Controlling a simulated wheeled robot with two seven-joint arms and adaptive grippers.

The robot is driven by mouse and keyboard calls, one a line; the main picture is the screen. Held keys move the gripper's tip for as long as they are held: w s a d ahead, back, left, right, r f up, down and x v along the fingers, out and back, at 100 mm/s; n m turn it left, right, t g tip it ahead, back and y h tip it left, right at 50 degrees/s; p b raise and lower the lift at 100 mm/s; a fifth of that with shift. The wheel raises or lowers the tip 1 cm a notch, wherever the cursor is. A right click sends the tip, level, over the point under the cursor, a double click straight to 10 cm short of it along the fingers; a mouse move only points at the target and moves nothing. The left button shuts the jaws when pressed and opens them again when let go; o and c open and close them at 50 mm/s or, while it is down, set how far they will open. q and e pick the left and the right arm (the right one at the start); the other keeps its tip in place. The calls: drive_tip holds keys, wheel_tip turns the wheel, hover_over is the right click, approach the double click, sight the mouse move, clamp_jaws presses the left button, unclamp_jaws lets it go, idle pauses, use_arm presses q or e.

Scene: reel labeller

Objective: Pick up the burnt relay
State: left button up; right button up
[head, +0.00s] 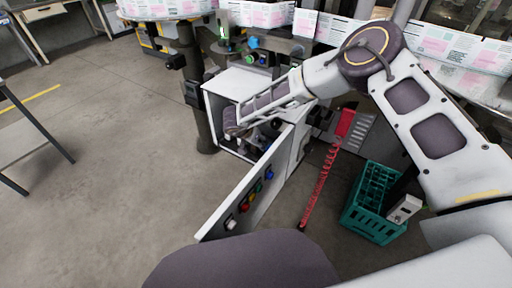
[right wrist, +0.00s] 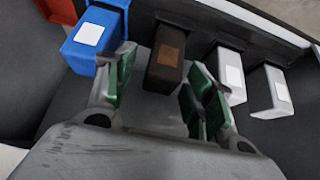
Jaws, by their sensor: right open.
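The burnt relay (right wrist: 168,58) is a dark brown block with a scorched brown label, in the right wrist view. It sits in a row of relays inside the cabinet (head: 240,85). My right gripper (right wrist: 160,78) is open, its green-padded fingers to either side of the relay's near end; I cannot tell whether they touch it. In the head view my right arm reaches into the open cabinet from the right, and the relays are mostly hidden there. My left gripper is not in view.
A blue relay (right wrist: 96,35) stands to the left of the burnt one, and a red relay (right wrist: 58,10) beyond it. The open cabinet door (head: 255,190) and a green crate (head: 372,205) are nearby.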

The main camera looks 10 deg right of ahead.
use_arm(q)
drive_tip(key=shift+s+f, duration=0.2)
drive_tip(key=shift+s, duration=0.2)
use_arm(e)
drive_tip(key=shift+c, duration=0.2)
clamp_jaws()
drive_tip(key=shift+r, duration=0.15)
